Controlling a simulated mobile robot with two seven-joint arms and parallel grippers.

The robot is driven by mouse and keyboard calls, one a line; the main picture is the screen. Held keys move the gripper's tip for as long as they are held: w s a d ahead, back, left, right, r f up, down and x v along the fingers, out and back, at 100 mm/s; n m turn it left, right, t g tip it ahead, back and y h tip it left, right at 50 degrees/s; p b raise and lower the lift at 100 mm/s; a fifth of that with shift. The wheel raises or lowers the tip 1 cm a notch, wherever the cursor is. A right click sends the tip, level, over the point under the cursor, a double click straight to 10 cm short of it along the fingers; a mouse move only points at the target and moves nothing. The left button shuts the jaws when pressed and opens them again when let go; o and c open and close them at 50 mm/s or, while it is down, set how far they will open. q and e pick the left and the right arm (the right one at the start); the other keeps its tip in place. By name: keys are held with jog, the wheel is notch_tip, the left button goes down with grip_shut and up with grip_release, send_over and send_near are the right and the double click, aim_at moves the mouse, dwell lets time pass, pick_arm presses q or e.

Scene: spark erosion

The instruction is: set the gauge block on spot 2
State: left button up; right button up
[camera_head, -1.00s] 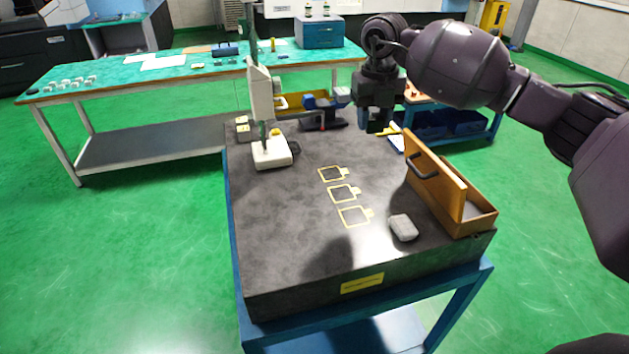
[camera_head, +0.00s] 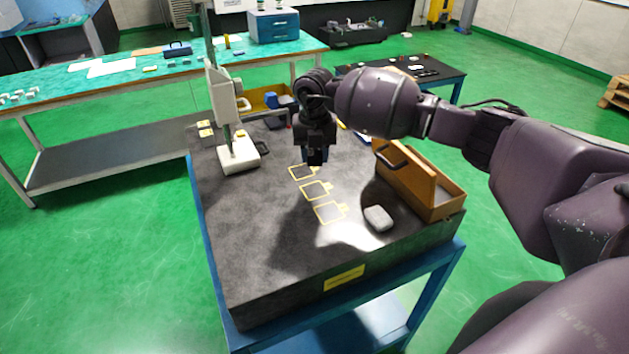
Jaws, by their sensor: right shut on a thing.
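My right gripper (camera_head: 316,162) points down above the dark granite plate (camera_head: 262,235), close to the far yellow outline. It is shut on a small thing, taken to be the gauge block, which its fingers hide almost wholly. Three yellow outlined spots run in a row on the plate: the far one (camera_head: 292,175), the middle one (camera_head: 315,190) and the near one (camera_head: 329,211). Their tags are too small to read. All three outlines look empty. The gripper seems to be above the surface, and its height is hard to judge. My left gripper is out of view.
A white measuring stand (camera_head: 238,155) stands to the left on the plate. A grey rounded block (camera_head: 378,218) lies near the box. The plate's front left is clear.

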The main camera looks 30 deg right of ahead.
aim_at(314, 152)
notch_tip(314, 152, down, 9)
jog(key=shift+r, duration=0.1)
dwell(0.5)
jog(key=shift+f, duration=0.3)
jog(key=o, duration=1.1)
jog(key=shift+r, duration=0.1)
jog(key=shift+r, duration=0.3)
notch_tip(314, 152, up, 11)
jog(key=shift+f+b, duration=0.2)
jog(key=shift+b, duration=0.1)
jog(key=shift+r, duration=0.5)
